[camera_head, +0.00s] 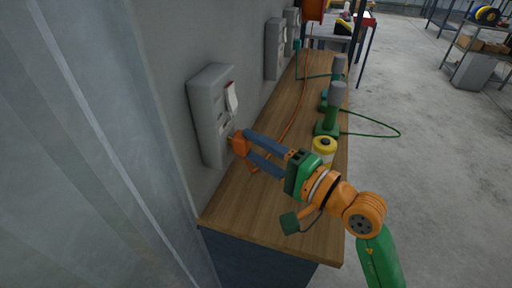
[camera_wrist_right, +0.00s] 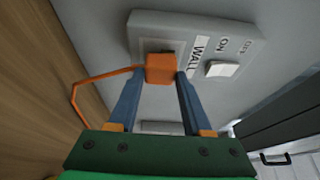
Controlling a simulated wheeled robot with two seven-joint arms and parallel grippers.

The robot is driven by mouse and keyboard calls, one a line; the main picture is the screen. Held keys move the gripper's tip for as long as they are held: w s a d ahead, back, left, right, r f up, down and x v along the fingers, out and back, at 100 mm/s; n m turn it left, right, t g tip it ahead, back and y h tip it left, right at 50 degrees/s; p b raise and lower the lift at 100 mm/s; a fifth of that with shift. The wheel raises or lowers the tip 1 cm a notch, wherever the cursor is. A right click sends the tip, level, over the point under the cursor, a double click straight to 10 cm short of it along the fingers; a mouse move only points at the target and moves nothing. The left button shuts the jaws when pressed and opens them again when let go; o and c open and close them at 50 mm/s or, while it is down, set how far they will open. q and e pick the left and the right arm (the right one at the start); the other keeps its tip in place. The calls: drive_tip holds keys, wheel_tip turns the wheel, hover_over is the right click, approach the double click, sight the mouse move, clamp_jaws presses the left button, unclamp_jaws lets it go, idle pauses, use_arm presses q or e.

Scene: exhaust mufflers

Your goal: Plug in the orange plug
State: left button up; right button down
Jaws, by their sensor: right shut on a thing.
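The orange plug (camera_head: 240,143) is between the fingertips of my right gripper (camera_head: 243,145) in the head view, close against the lower part of the grey wall socket (camera_head: 208,112). In the right wrist view the plug (camera_wrist_right: 160,69) sits between the two blue fingers, in front of the socket plate (camera_wrist_right: 205,33) marked WALL, with a white switch (camera_wrist_right: 222,69) beside it. The plug covers the socket holes, so I cannot tell whether its pins are fully in. An orange cord (camera_wrist_right: 83,84) runs from the plug. My left gripper is not in view.
The wooden bench (camera_head: 250,205) runs along the wall under the socket. A yellow roll (camera_head: 324,147) and green tools with grey tops (camera_head: 333,104) stand near its right edge. More grey sockets (camera_head: 276,48) are farther along the wall. Open floor lies to the right.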

drive_tip(key=shift+w+a, duration=0.15)
drive_tip(key=shift+a, duration=0.3)
drive_tip(key=shift+c, duration=1.3)
unclamp_jaws()
drive_tip(key=b+v, duration=0.1)
drive_tip(key=v, duration=0.6)
drive_tip(key=shift+b, duration=0.4)
